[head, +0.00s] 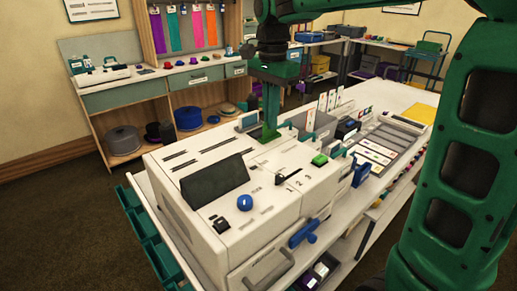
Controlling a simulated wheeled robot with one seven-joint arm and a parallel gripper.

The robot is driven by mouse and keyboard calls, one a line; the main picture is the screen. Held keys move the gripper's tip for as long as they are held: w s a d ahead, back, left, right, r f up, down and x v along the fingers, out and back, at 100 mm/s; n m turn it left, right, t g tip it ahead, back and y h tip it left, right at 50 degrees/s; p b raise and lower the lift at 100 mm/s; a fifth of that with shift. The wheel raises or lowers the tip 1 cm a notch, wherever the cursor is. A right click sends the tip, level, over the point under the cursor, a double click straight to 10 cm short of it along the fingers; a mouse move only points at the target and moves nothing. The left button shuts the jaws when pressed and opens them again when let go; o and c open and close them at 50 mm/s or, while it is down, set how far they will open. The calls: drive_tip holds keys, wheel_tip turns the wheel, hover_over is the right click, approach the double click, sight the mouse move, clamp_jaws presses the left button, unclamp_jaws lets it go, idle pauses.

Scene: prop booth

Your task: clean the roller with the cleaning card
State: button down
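A white machine (215,165) with slots in its top, a dark slanted panel and several controls stands on the near end of the white table. My green gripper (267,130) points down over the machine's back edge. Its fingers look close together, but I cannot tell whether they are shut or hold anything. Upright white cards (331,99) stand in a holder behind the machine. Which card is the cleaning card is not clear. I cannot make out the roller in this view.
A blue knob (245,202), a green button (320,160) and a blue handle (303,234) are on the machine. Flat cards (375,154) and grey trays lie farther right on the table (402,99). My arm covers the right side. A wooden shelf unit (165,100) stands behind left.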

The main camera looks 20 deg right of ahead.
drive_tip(key=shift+r, duration=3.15)
drive_tip(key=shift+r, duration=2.2)
